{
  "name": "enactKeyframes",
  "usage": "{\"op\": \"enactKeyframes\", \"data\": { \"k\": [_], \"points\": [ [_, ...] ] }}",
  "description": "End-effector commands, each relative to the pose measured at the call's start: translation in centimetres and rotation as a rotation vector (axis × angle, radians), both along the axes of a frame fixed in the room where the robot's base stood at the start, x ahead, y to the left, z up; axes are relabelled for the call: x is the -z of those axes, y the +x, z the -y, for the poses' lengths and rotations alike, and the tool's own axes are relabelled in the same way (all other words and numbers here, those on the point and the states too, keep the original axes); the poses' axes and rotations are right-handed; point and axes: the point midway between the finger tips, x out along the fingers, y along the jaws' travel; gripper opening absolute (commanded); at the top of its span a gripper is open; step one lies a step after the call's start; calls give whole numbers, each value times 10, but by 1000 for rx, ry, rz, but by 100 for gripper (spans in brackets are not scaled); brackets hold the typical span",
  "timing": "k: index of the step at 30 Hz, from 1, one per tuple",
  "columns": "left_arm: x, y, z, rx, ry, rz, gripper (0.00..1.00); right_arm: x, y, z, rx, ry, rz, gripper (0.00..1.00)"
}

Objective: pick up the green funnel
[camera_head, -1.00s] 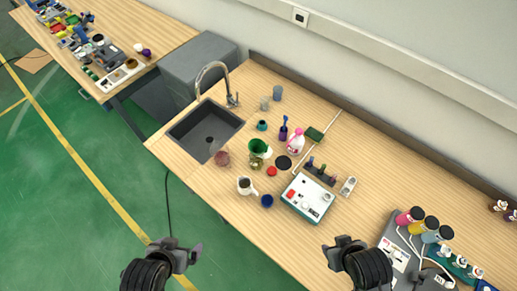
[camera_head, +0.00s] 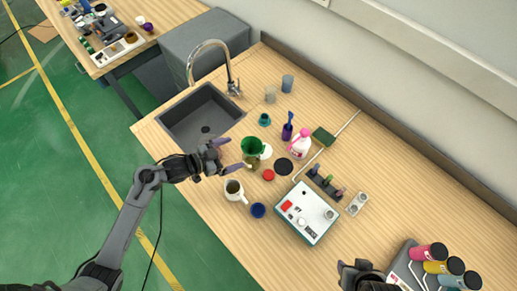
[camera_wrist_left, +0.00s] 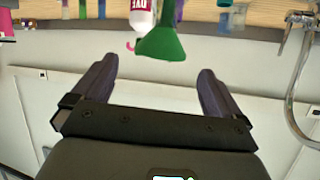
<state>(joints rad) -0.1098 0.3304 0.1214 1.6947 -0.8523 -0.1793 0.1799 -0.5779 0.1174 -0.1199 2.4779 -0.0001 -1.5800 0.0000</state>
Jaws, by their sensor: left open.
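The green funnel (camera_head: 251,146) stands on the wooden table in the head view, to the right of the sink, above an olive-coloured vessel (camera_head: 252,163). My left gripper (camera_head: 233,154) is open and empty, just left of the funnel, with its fingers pointing towards it. In the left wrist view, which looks upside down, the funnel (camera_wrist_left: 163,42) shows between and beyond the two open fingers (camera_wrist_left: 156,70). The gripper appears apart from it. My right gripper (camera_head: 357,270) is at the bottom edge of the head view; its fingers are not clear.
Close to the funnel are a white pitcher (camera_head: 234,190), a blue cup (camera_head: 258,211), a red lid (camera_head: 268,175), a black disc (camera_head: 284,166) and a pink-topped white bottle (camera_head: 300,146). The sink (camera_head: 203,117) lies left.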

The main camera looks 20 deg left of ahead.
Motion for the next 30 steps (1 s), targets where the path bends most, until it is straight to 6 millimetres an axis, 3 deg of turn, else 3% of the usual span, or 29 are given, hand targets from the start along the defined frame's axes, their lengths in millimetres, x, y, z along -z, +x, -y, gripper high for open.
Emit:
{"op": "enactKeyframes", "data": {
  "k": [9,30],
  "points": [
    [12,32,25,0,-4,5,100,-1,-2,1,-3,-3,-2,43],
    [34,74,60,-1,0,4,100,-9,-1,1,-3,-4,1,43]
  ]
}}
